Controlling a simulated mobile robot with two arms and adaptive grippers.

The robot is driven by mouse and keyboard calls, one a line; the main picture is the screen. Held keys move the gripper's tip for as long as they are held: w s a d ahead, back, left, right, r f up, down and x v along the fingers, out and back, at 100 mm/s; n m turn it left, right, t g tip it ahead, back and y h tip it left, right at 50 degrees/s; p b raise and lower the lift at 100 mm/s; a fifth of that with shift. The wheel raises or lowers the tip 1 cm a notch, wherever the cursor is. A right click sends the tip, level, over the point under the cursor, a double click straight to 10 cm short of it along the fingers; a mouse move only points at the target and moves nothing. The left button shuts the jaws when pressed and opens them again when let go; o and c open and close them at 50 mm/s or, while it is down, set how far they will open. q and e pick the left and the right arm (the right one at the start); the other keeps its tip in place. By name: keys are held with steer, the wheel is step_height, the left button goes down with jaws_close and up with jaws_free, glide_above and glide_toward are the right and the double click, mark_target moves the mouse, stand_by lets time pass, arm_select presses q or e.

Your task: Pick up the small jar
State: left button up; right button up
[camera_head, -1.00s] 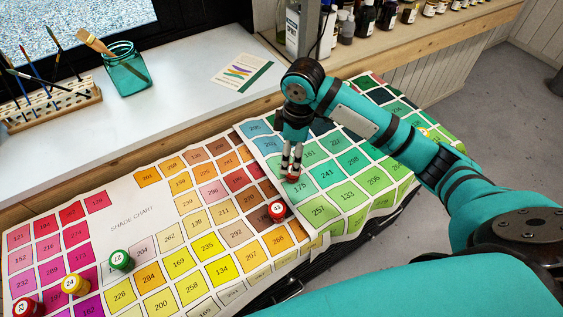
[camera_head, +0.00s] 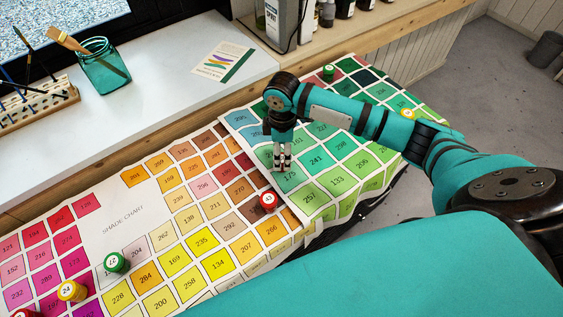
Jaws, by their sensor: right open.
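Several small jars with coloured, numbered lids stand on the shade chart (camera_head: 123,206). They include a red-lidded jar (camera_head: 268,202) at its right, a green-lidded jar (camera_head: 116,263) at lower left, a yellow-lidded jar (camera_head: 71,291) and another red-lidded jar (camera_head: 27,313) cut by the bottom edge. My right gripper (camera_head: 281,166) points down over the green part of the chart, above and slightly right of the nearest red-lidded jar and apart from it. It is open. I cannot make out a jar between its fingers; the fingers may hide one. My left gripper is not in view.
Beyond my right arm stand a green-lidded jar (camera_head: 328,72) and a yellow-lidded jar (camera_head: 407,114). A white counter (camera_head: 165,95) behind the chart holds a teal glass jar (camera_head: 103,66) with a brush, a wooden brush rack (camera_head: 38,105) and a card (camera_head: 224,61). Bottles line the back.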

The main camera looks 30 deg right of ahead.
steer(key=shift+a+f+p, duration=0.1)
steer(key=shift+f+p, duration=0.4)
steer(key=shift+f, duration=2.1)
steer(key=shift+w, duration=0.1)
steer(key=c, duration=1.3)
